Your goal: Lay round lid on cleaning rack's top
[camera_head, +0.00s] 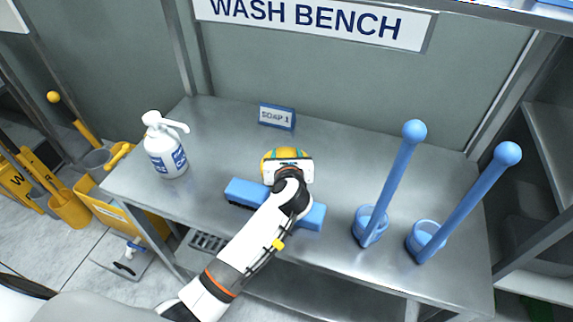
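A rounded yellow-orange thing (279,153), perhaps the round lid, shows just beyond my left gripper (285,165) over the middle of the steel bench (220,135). My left gripper covers much of it. The fingertips are hidden behind the wrist, so I cannot tell whether they grip it, or whether it touches the bench. No part is clearly marked as the cleaning rack; the bench under the "WASH BENCH" sign may be its top. My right gripper is not in view.
A blue long brush (313,216) lies under my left arm. A white pump bottle (165,145) stands at left, a "SOAP 1" sign (277,117) at the back. Two blue-handled brushes (395,180) (467,200) stand in blue holders at right. The bench's back right is clear.

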